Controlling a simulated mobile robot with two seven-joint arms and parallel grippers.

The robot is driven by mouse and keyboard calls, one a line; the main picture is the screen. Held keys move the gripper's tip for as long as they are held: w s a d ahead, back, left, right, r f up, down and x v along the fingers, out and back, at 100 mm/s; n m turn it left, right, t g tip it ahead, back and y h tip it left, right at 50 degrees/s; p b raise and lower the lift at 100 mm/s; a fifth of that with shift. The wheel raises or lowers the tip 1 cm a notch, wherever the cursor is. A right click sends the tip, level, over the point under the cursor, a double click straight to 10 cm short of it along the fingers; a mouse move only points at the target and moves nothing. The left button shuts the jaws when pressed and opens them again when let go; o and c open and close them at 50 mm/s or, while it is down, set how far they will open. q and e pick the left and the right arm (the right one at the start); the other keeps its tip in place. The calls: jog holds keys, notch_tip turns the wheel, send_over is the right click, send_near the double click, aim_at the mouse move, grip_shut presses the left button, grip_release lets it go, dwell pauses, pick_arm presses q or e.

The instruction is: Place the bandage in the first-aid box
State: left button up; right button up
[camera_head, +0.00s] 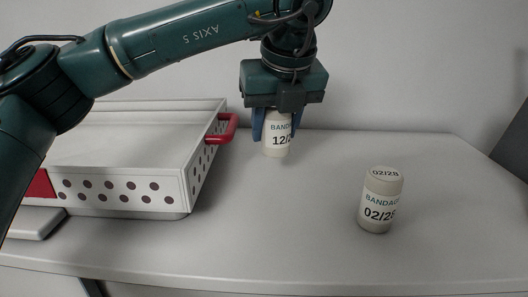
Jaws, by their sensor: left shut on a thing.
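My left gripper (272,125) points down and is shut on a pale bandage roll (276,146) whose label reads "BANDA…" and "12/…". The roll is upright; I cannot tell whether it touches the table. A second bandage roll (378,208), labelled "02/28", stands upright on the table to the right, apart from the gripper. The white first-aid box (130,165) lies at the left, with dark round dots along its sides and a red handle (222,129) on its right side. Its top looks closed. My left arm hides part of the box. My right gripper is not in view.
The pale grey table (300,240) is clear between the box and the second roll, and at the right. Its curved front edge runs along the bottom. A plain wall stands behind, and a dark object (513,145) is at the right edge.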

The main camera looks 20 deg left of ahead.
aim_at(275, 155)
pick_arm(q)
notch_tip(275, 155, down, 6)
jog(key=shift+r+p, duration=0.25)
jog(key=shift+p, duration=0.1)
jog(key=shift+f+b, duration=0.25)
jog(key=shift+b, duration=0.15)
jog(key=o, duration=0.9)
jog(key=shift+r, duration=0.15)
jog(key=shift+o, duration=0.2)
